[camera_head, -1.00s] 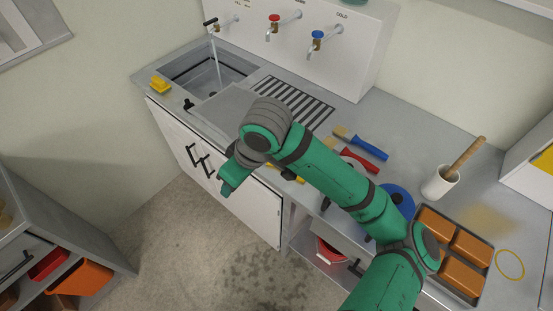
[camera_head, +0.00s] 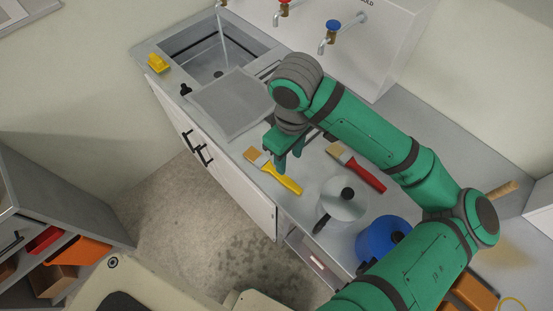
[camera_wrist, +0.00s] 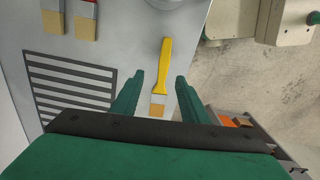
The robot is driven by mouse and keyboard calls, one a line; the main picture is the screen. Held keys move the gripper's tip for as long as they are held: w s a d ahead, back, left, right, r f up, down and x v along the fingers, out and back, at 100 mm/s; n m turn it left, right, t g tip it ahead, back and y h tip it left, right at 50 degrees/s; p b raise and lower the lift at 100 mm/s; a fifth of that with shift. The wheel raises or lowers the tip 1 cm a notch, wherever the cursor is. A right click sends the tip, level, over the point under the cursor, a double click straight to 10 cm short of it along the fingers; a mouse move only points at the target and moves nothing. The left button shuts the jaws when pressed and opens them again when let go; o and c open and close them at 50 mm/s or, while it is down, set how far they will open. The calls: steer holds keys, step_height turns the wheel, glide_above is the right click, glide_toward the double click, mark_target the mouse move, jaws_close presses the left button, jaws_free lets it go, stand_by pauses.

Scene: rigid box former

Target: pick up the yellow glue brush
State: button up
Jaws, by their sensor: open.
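The yellow glue brush (camera_head: 284,180) lies flat on the metal counter near its front edge, with tan bristles at its upper left end. In the wrist view the yellow brush (camera_wrist: 162,72) lies between and beyond my fingers, its bristles nearest me and its handle pointing away. My gripper (camera_head: 287,160) is above the counter, over or just beside the brush; the exact height is hard to tell. In the wrist view my gripper (camera_wrist: 157,86) is open, with a green finger on each side of the brush and nothing held.
A red-handled brush (camera_head: 358,170) lies to the right. The sink (camera_head: 215,55) with running water and a yellow sponge (camera_head: 157,63) are at left. Drain slots (camera_wrist: 68,85) mark the counter.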

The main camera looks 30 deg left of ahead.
glide_above(285, 178)
step_height(285, 178, down, 4)
steer(key=shift+s+f, duration=0.1)
steer(key=shift+f, duration=2.65)
jaws_close()
